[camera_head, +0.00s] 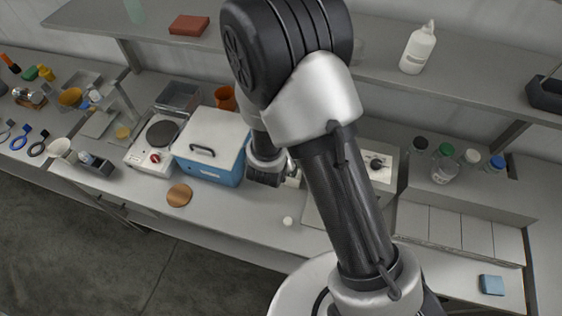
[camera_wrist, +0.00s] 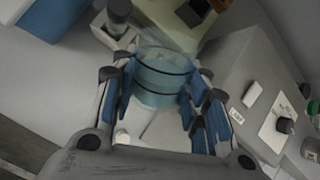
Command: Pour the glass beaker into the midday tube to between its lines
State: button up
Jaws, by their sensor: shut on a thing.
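My gripper (camera_wrist: 163,100) is shut on the glass beaker (camera_wrist: 162,75), with its blue-padded fingers on both sides. The beaker is clear, with dark rings around it and pale blue liquid showing inside. In the head view my gripper (camera_head: 266,176) is beside the blue cooler's right side, and my arm hides most of that area. The beaker cannot be made out there. In the wrist view a dark-topped cylinder (camera_wrist: 118,12) stands in a pale block (camera_wrist: 110,35) beyond the beaker, to its upper left. I cannot tell whether it is the midday tube.
A blue cooler (camera_head: 210,150) with a white lid stands left of my gripper, beside a hotplate (camera_head: 158,142). A wooden disc (camera_head: 179,195) and a small white object (camera_head: 288,221) lie near the bench front. A knobbed device (camera_head: 376,165) and capped bottles (camera_head: 444,172) stand right.

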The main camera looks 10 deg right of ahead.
jog(key=shift+w+g+p, duration=0.25)
jog(key=shift+g+p, duration=0.85)
jog(key=shift+p, duration=3.7)
dwell(3.2)
